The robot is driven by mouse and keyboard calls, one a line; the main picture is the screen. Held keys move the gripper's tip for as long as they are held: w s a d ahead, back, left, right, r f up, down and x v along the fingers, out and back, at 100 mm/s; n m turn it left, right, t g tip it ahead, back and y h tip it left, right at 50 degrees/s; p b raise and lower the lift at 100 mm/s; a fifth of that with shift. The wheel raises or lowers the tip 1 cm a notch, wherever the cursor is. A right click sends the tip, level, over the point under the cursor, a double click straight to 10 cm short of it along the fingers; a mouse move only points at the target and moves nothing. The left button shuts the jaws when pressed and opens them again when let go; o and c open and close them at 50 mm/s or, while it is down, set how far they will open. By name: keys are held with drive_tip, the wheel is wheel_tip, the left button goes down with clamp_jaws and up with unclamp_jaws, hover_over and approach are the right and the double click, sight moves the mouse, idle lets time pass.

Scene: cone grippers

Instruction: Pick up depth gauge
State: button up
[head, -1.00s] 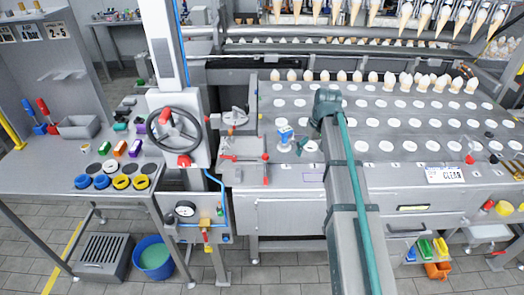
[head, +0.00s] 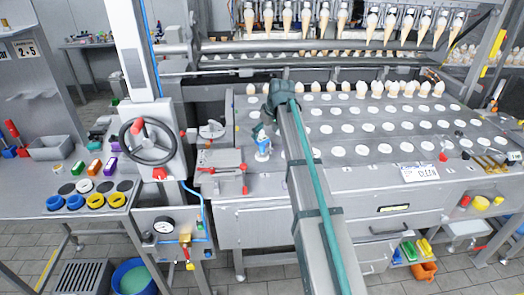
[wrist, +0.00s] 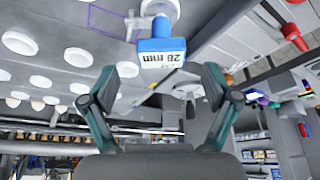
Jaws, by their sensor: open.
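The depth gauge (head: 262,143) is a small blue and white device standing on the steel deck of the machine, left of the rows of white round holes. In the wrist view the gauge (wrist: 161,46) shows a blue body with a white label reading 28 mm, and a white round part at the top of the picture. My gripper (wrist: 160,88) is open and empty, its two fingers spread to either side below the gauge in that view. In the head view my gripper (head: 270,112) is just above and right of the gauge, partly covering its top.
A red-handled clamp fixture (head: 222,160) sits left of the gauge. A handwheel (head: 148,141) on a column stands further left. A row of cones (head: 340,87) lines the back of the deck.

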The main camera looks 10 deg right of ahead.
sight(263, 139)
drive_tip(key=shift+p+x, duration=1.05)
drive_tip(key=shift+x, duration=1.5)
drive_tip(key=shift+s, duration=0.15)
clamp_jaws()
